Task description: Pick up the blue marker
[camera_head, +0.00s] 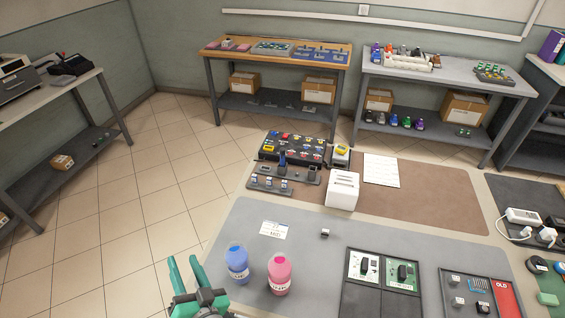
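My gripper (184,266) is at the bottom left, with two teal fingers pointing up and a gap between them. It looks open and empty, left of a blue labelled bottle (237,262) and apart from it. I cannot make out a clear blue marker. A small dark blue upright thing (282,160) stands in a dark holder (298,175) farther back on the bench; it is too small to identify.
A pink bottle (279,274) stands right of the blue one on the grey mat (330,212). A white box (343,189) and a black tray of coloured parts (276,152) are behind. The brown mat (430,192) has free room.

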